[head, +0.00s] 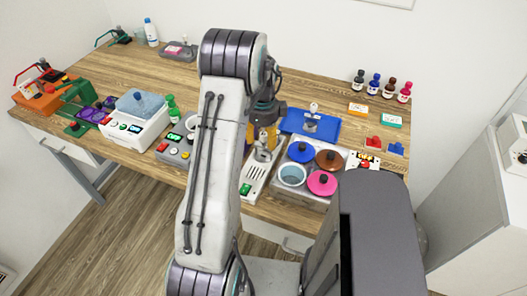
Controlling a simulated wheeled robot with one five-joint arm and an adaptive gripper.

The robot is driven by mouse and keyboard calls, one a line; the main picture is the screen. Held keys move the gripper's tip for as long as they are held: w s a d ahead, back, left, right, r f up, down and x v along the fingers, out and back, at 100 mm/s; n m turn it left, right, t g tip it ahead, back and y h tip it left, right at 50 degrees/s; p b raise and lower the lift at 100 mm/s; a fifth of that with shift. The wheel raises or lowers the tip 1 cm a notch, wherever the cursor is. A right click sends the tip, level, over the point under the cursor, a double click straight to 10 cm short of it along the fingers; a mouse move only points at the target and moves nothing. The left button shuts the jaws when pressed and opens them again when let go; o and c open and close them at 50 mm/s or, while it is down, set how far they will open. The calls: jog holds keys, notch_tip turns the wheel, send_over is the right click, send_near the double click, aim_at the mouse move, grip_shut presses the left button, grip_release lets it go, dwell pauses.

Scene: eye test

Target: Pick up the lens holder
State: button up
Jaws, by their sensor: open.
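My gripper (267,108) is open, partly hidden behind my pale arm, above the middle of the table. I cannot tell its exact distance from the things below it. A small upright piece with a round top (313,108) stands at the blue tray (328,129), to the right of my gripper; it may be the lens holder. Another small grey upright piece (262,152) stands on a slotted white base (253,181) below my gripper. I cannot tell for sure which of the two is the lens holder.
The wooden table (330,88) is crowded. A metal tray (301,187) holds round-lidded pots right of the slotted base. A white scale-like device (133,130) stands left. Small bottles (373,84) line the back right. Bare wood shows at the back middle.

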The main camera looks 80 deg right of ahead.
grip_shut()
dwell(0.4)
jog(key=shift+r, duration=0.1)
